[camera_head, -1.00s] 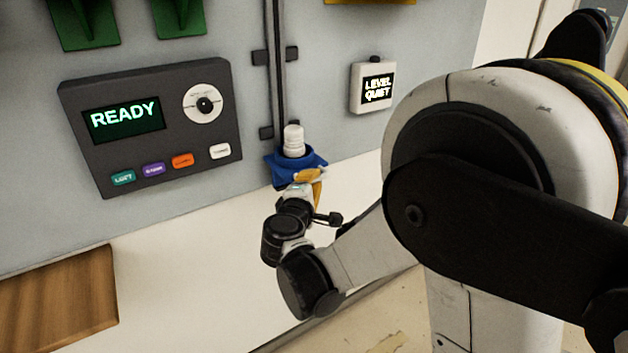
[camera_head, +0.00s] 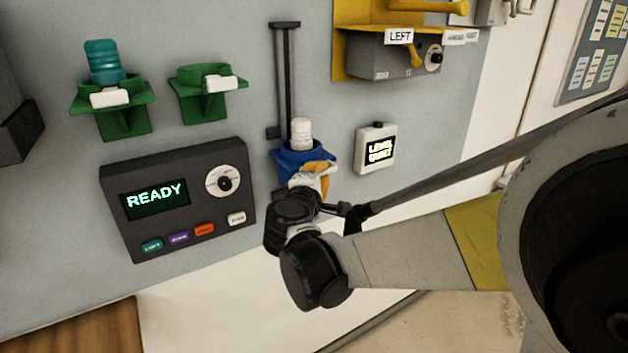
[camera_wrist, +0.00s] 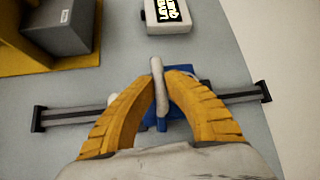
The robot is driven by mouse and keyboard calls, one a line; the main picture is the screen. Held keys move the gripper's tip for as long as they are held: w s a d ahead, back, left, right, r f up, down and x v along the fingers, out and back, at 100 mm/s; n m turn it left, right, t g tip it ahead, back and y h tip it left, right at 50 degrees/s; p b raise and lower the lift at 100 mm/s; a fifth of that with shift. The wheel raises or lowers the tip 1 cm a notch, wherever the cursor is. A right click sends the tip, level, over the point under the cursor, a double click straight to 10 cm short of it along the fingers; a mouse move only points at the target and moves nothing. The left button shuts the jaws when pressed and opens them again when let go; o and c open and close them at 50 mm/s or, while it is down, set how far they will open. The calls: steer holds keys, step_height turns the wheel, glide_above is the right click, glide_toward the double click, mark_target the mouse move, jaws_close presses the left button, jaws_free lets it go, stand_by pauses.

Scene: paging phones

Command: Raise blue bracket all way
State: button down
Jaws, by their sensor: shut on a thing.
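The blue bracket (camera_head: 287,160) sits on the upright dark rail (camera_head: 286,70), with a white ribbed cylinder (camera_head: 301,132) standing in it. It is about level with the LEVEL QUIET box, and a long bare stretch of rail shows above it up to the end cap. My gripper (camera_head: 320,172) is at the bracket's front. In the wrist view, my orange fingers (camera_wrist: 160,92) are shut on the pale upright handle bar (camera_wrist: 158,72), with the blue bracket (camera_wrist: 203,73) just behind. The fingers hide much of the bracket.
Left of the rail are a READY panel (camera_head: 178,200) and two green brackets (camera_head: 122,118) (camera_head: 205,105), one holding a teal cylinder (camera_head: 102,62). Right are the LEVEL QUIET box (camera_head: 375,150) and a yellow-framed grey unit (camera_head: 385,60). The wall beside the upper rail is clear.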

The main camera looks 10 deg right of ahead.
step_height(320, 180, up, 22)
steer(key=p, duration=1.3)
steer(key=shift+f, duration=0.2)
steer(key=shift+w+r, duration=0.1)
steer(key=shift+w, duration=0.05)
steer(key=c, duration=1.7)
jaws_free()
steer(key=v, duration=1.2)
